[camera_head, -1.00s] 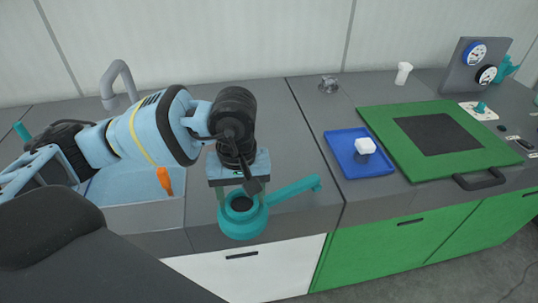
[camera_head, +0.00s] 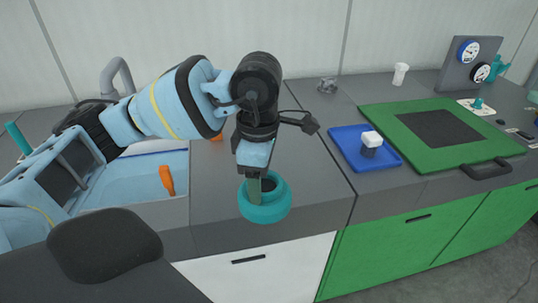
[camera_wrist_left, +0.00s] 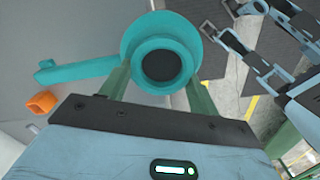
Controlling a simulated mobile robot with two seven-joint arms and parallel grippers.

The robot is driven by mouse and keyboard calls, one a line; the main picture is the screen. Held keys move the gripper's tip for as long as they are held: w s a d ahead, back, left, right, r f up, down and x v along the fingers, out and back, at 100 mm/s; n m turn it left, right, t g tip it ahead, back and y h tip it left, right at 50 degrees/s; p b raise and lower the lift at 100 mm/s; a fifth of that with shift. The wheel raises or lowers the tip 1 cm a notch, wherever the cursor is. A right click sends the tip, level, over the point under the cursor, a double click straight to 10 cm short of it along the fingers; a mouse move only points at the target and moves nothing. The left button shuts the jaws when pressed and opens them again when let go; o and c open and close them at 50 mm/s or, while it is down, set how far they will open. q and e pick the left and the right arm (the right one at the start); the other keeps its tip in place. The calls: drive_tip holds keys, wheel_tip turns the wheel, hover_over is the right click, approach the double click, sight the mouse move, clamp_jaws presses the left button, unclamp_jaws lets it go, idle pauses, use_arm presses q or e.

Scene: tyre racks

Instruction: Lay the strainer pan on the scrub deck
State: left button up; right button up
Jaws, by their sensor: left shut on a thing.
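The strainer pan (camera_head: 265,210) is teal, with a round bowl and a dark centre. My left gripper (camera_head: 254,188) is shut on it and holds it over the front edge of the grey counter (camera_head: 307,180). In the left wrist view the pan (camera_wrist_left: 130,42) sits between the two green fingers, and its straight handle (camera_wrist_left: 75,68) points left. The handle is hidden in the head view. No label shows which surface is the scrub deck. A green board (camera_head: 387,120) with a dark square lies on the counter at the right.
A sink (camera_head: 120,182) with an orange-handled tool (camera_head: 166,178) lies at the left. A blue tray (camera_head: 344,135) with a white-topped item (camera_head: 372,140) stands before the green board. A panel with dials (camera_head: 457,70) stands at the back right. The counter right of the pan is clear.

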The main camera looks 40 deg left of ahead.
use_arm(q)
drive_tip(key=shift+w+a, duration=0.2)
drive_tip(key=shift+w, duration=0.1)
drive_tip(key=w+a, duration=0.3)
drive_tip(key=w+a+f, duration=0.1)
drive_tip(key=w+a, duration=0.6)
drive_tip(key=shift+w+a+f+p, duration=0.15)
drive_tip(key=shift+p, duration=0.25)
drive_tip(key=shift+a, duration=0.1)
drive_tip(key=shift+w+a, duration=0.2)
drive_tip(key=shift+w, duration=0.05)
drive_tip(key=shift+f, duration=1.8)
drive_tip(key=shift+f, duration=0.1)
drive_tip(key=o, duration=0.8)
drive_tip(key=shift+f, duration=0.1)
drive_tip(key=o, duration=0.4)
drive_tip(key=shift+o, duration=0.2)
